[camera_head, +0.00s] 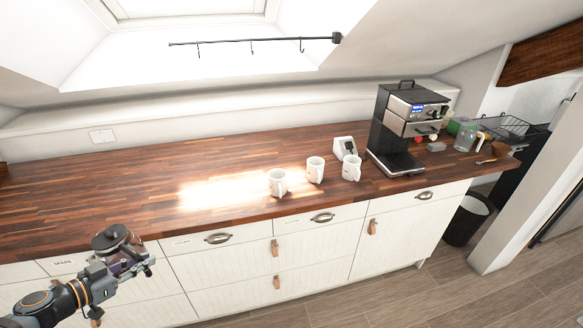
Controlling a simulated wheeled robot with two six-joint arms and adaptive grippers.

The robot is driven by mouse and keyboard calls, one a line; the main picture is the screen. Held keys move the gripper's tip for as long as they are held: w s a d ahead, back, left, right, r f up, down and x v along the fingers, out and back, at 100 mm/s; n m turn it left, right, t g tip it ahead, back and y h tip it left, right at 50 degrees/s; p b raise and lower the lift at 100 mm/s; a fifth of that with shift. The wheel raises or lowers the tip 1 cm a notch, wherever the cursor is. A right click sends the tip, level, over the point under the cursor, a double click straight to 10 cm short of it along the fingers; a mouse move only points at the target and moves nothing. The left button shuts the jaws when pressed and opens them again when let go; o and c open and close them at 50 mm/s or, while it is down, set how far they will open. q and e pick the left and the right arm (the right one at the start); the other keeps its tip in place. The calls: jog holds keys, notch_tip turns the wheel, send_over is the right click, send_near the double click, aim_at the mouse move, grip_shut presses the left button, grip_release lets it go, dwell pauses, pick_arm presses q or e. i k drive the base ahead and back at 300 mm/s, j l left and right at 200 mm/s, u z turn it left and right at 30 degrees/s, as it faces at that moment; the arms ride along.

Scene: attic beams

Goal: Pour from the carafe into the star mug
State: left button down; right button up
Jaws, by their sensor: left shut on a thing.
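My left gripper (133,262) is at the lower left, in front of the counter's front edge. It is shut on the carafe (111,238), which shows a dark round lid; its body is small and partly hidden by the gripper. Three white mugs stand upright on the counter: a left one (277,182), a middle one (315,169) and a right one (351,168). Their markings are too small to tell which bears a star. The mugs are well to the right of the carafe. My right gripper is not in view.
A black and silver coffee machine (405,125) stands behind the right mug, with a small white device (345,148) beside it. A glass jug (465,137) and a dish rack (512,128) are at the far right. The wooden counter (100,185) is clear on its left half.

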aim_at(316, 172)
jog(key=l, duration=0.45)
jog(key=i+l, duration=0.15)
jog(key=l, duration=0.35)
jog(key=l+z, duration=0.1)
jog(key=l, duration=0.35)
jog(key=i+l, duration=0.15)
jog(key=l, duration=0.8)
jog(key=i+l, duration=0.15)
jog(key=l, duration=0.3)
jog(key=i+l+z, duration=0.1)
jog(key=l, duration=0.4)
jog(key=i+l, duration=0.1)
jog(key=l, duration=0.35)
